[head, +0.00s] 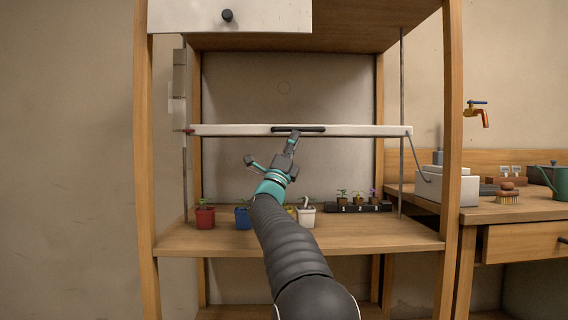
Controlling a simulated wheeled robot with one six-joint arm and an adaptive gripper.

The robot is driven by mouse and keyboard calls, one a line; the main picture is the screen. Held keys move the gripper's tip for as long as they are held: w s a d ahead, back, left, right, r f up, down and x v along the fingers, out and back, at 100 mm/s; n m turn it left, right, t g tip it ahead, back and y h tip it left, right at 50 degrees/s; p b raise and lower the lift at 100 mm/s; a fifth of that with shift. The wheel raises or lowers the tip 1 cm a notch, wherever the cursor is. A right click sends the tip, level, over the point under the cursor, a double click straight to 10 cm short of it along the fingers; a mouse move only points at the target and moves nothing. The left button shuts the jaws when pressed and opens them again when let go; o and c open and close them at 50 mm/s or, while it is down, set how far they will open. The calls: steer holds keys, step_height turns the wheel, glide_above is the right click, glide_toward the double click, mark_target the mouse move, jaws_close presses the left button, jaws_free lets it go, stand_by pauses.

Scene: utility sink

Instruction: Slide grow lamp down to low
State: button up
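The grow lamp (230,130) is a long white bar hung level between two thin vertical rods in the wooden shelf frame. A black handle (299,129) runs along the middle of its front. My gripper (271,146) is just below the lamp, in front of it, with its fingers spread wide apart and nothing between them. The right finger's tip overlaps the handle's lower edge in the picture; I cannot tell whether it touches. The left finger is lower and left, apart from the handle.
Below the lamp, the shelf board (380,233) holds a red pot (205,218), a blue pot (243,219) and a black seedling tray (357,207). My arm hides part of the pots. A cable (416,160) runs from the lamp's right end to a white box (455,187).

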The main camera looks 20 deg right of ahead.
steer(key=v, duration=0.8)
stand_by(0.4)
steer(key=s+a+r+n+t+y+p, duration=0.1)
steer(key=a+n+t+y, duration=0.25)
steer(key=n+y, duration=0.35)
steer(key=a+n+t+y+p, duration=0.2)
steer(key=a+n+t+y, duration=0.15)
steer(key=n+y, duration=0.4)
steer(key=s+a+f+n+g+y+p, duration=0.2)
steer(key=s+a+f+n+g+y, duration=0.2)
steer(key=s+a+f+n+y, duration=0.5)
steer(key=s+a+f+n+g+p, duration=0.1)
steer(key=s+f+n+g, duration=0.3)
steer(key=s+f, duration=0.3)
steer(key=s+a+f+n+g+p, duration=0.1)
steer(key=s+f+n+g, duration=0.3)
steer(key=s+f, duration=0.4)
steer(key=s+a+f+n+g+p, duration=0.1)
steer(key=s+f+n+g, duration=0.3)
steer(key=s, duration=1.3)
step_height(320, 180, down, 4)
steer(key=shift+s+a+r+p, duration=0.15)
steer(key=shift+s+a+p, duration=0.15)
steer(key=shift+p, duration=0.15)
steer(key=shift+d, duration=0.1)
